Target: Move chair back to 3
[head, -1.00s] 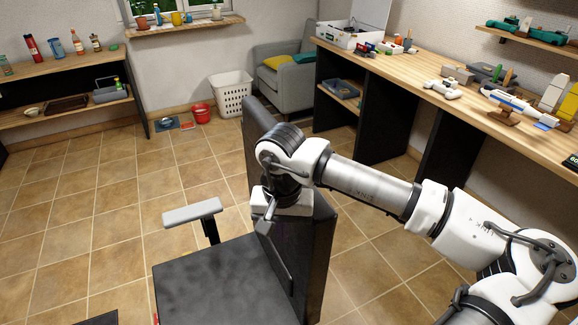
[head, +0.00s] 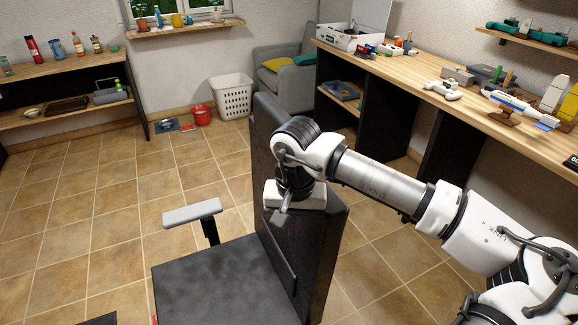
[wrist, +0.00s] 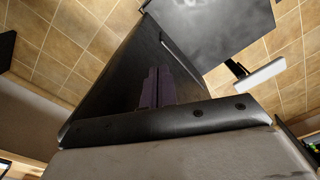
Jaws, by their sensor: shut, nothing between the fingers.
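A black chair fills the lower middle of the head view. Its flat seat (head: 225,282) has a grey armrest (head: 192,212) on its far side. Its tall backrest (head: 318,255) stands on the right and leans right. My gripper (head: 279,217) is at the seat-side face of the backrest, above the seat, with its fingers shut and empty. In the wrist view, the dark fingers (wrist: 157,75) lie over the backrest's face (wrist: 120,75); contact cannot be told for sure. The seat (wrist: 215,30) and armrest (wrist: 266,74) also show there. The chair's base is hidden.
A long wooden workbench (head: 450,97) with dark supports runs along the right. A grey armchair (head: 287,85), a white basket (head: 231,97) and a red bucket (head: 202,114) stand at the back. The tiled floor (head: 100,205) left of the chair is mostly clear.

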